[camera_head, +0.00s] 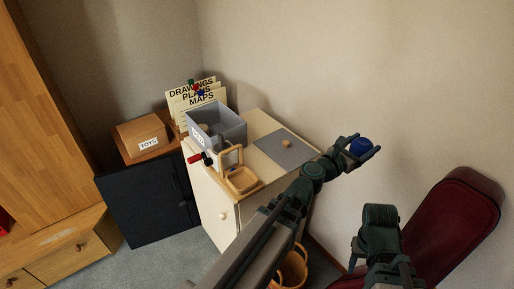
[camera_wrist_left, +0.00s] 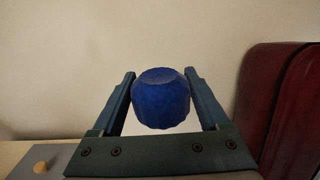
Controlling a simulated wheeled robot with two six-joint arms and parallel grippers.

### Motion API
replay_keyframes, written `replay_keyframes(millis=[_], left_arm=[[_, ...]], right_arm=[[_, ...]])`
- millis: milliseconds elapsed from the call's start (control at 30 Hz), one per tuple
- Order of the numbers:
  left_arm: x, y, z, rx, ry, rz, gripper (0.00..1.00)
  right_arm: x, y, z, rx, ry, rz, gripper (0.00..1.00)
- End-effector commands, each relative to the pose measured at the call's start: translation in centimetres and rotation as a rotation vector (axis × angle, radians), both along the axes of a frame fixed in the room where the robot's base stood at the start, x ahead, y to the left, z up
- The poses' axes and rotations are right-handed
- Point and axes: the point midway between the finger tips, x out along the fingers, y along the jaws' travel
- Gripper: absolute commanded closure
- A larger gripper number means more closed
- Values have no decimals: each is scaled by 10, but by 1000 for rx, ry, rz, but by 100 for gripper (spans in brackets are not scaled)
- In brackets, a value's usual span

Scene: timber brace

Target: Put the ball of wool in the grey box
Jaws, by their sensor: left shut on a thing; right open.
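The blue ball of wool (camera_head: 361,147) is held in the air right of the cabinet, between the fingers of my left gripper (camera_head: 369,150). In the left wrist view the ball (camera_wrist_left: 161,98) looks rounded with flat facets, and sits between the two fingers of the left gripper (camera_wrist_left: 161,100). The grey box (camera_head: 232,129) stands open-topped at the back of the pale cabinet, with a white label on its side. Some grey shapes show inside it. My right gripper (camera_head: 356,256) is low at the bottom right, open, its fingers hardly visible.
A grey lid (camera_head: 272,146) with a wooden knob lies on the cabinet top (camera_head: 257,121). A wooden basket (camera_head: 242,180) with an upright handle and a red-handled item (camera_head: 196,158) stand before the box. Files (camera_head: 179,100) stand behind it. A dark red case (camera_head: 455,220) leans at right.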

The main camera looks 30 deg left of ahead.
Motion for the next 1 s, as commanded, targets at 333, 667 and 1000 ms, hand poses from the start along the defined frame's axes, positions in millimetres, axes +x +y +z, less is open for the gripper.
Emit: replay_keyframes(millis=[333, 667, 1000], left_arm=[[65, 187, -78, 0, 0, 729, 78], [28, 322, -126, 0, -1, 1331, 78], [3, 352, -134, 0, -1, 1510, 78]], right_arm=[[0, 0, -78, 0, 0, 0, 50], [0, 0, -126, 0, 0, 1, 50], [0, 0, -134, 0, 0, 1, 50]])
